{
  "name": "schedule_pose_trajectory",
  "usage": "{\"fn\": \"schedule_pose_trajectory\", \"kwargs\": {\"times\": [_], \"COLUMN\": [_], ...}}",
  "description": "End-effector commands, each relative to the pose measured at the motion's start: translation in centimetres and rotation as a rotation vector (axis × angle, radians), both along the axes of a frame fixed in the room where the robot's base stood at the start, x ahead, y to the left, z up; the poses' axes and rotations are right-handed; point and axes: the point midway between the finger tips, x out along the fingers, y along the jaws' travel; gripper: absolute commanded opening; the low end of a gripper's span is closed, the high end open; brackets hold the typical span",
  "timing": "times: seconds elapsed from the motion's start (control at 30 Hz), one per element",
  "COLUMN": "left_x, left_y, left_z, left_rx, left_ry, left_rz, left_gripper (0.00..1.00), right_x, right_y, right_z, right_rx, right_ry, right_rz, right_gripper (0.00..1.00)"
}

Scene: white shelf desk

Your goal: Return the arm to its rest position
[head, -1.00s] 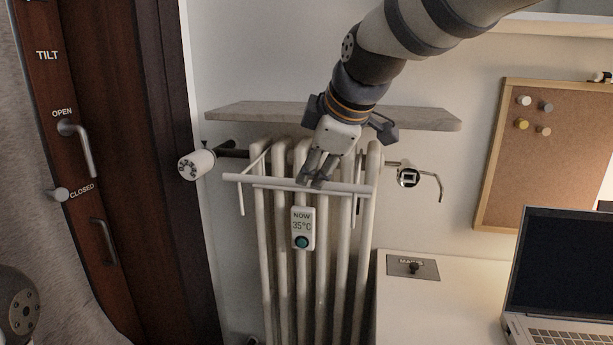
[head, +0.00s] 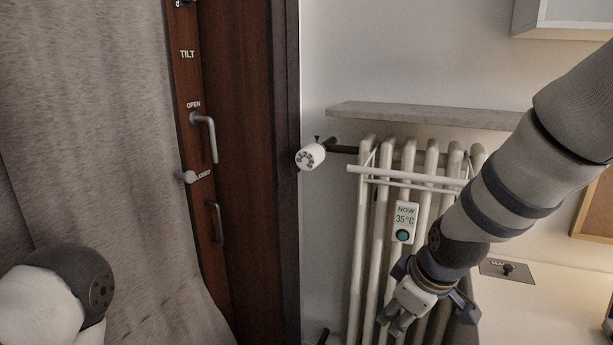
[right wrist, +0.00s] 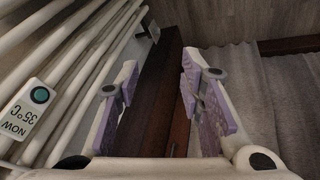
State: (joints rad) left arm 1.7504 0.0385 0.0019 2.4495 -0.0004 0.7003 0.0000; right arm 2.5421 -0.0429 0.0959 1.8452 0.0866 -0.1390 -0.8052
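My right arm comes in from the right in the head view. Its gripper (head: 393,322) hangs low in front of the white radiator (head: 372,240). In the right wrist view the gripper (right wrist: 152,100) has its two purple-padded fingers apart, with nothing between them. The radiator bars (right wrist: 75,65) and the display reading 35°C (right wrist: 22,112) are left of the fingers there. My left arm shows only as a rounded white and black link at the lower left of the head view; its gripper is out of view.
A white rail (head: 400,177) sticks out across the radiator under a shelf (head: 420,115). A valve knob (head: 310,156) is at the radiator's left. A brown door frame with a handle (head: 207,135) and a grey curtain (head: 90,130) fill the left. A white desk (head: 545,295) is at the right.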

Motion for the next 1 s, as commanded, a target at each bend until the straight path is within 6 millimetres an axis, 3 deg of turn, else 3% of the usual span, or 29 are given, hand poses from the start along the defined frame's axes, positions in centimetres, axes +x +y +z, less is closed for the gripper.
{"fn": "schedule_pose_trajectory", "kwargs": {"times": [0.03,0.1,0.17,0.23,0.3,0.4,0.5,0.63,1.0], "left_x": [0.0,0.0,0.0,0.0,0.0,0.0,0.0,0.0,0.0], "left_y": [0.0,0.1,0.1,0.1,0.1,0.1,0.1,0.1,0.1], "left_z": [0.0,0.0,0.1,0.1,0.1,0.1,0.1,0.1,0.1], "left_rx": [0.001,0.001,0.002,0.002,0.002,0.002,0.002,0.002,0.002], "left_ry": [-0.001,-0.001,-0.001,-0.001,-0.001,-0.002,-0.002,-0.002,-0.002], "left_rz": [0.000,0.001,0.002,0.002,0.002,0.002,0.002,0.002,0.002], "left_gripper": [0.40,0.40,0.40,0.40,0.40,0.40,0.40,0.40,0.40], "right_x": [-2.9,-7.3,-11.7,-17.6,-23.5,-31.1,-36.2,-38.9,-38.9], "right_y": [-0.6,-1.7,-2.5,-3.4,-4.3,-5.1,-5.6,-5.8,-5.8], "right_z": [-4.3,-9.5,-13.5,-17.2,-19.8,-21.5,-21.8,-21.7,-21.7], "right_rx": [0.017,0.041,0.054,0.064,0.066,0.060,0.050,0.046,0.046], "right_ry": [0.071,0.153,0.224,0.308,0.384,0.475,0.533,0.560,0.559], "right_rz": [-0.068,-0.182,-0.283,-0.404,-0.523,-0.674,-0.782,-0.844,-0.848], "right_gripper": [0.35,0.35,0.35,0.35,0.35,0.35,0.35,0.35,0.35]}}
